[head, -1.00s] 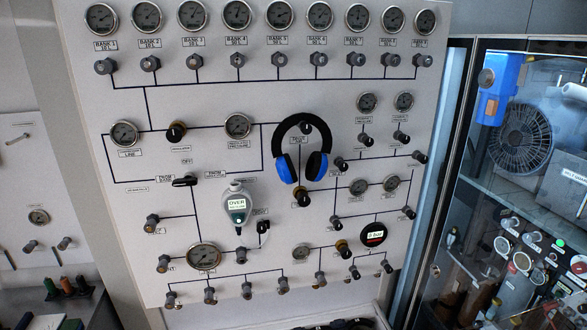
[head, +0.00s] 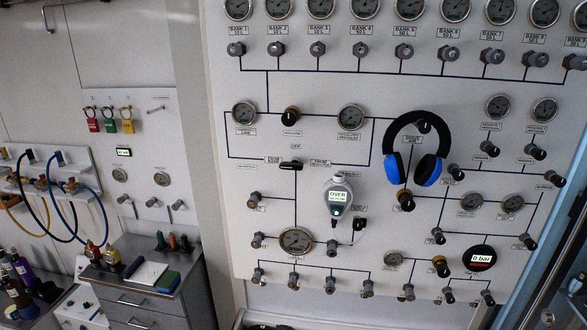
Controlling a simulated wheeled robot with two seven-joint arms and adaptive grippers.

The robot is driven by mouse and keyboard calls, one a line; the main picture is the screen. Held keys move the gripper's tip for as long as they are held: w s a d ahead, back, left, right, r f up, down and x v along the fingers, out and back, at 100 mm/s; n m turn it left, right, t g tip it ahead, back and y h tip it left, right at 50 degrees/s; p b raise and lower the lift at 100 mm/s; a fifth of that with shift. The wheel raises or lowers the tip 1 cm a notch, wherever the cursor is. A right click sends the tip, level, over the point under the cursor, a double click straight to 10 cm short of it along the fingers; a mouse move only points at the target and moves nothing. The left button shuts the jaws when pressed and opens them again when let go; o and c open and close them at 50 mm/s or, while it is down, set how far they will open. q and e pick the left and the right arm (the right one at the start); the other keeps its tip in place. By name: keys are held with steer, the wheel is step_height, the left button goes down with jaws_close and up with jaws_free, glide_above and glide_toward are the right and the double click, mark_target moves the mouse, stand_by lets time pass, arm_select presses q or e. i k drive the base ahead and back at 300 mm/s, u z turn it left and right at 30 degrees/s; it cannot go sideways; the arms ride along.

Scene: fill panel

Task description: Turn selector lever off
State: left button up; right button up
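The black selector lever (head: 290,165) is on the white fill panel (head: 330,90), left of centre. Its handle lies roughly level, with small labels on its left and right and one above it. The label text is too small to read surely. Neither of my grippers shows in the head view.
Blue-and-black ear defenders (head: 425,168) hang on the panel right of the lever. A handheld meter (head: 338,198) reading OVER hangs below right of it. Gauges and knobs surround these. A grey drawer cabinet (head: 150,300) and blue hoses (head: 95,205) are at left.

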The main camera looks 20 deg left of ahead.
mark_target(295, 165)
steer(key=u, duration=2.45)
steer(key=k, duration=0.8)
steer(key=z, duration=0.85)
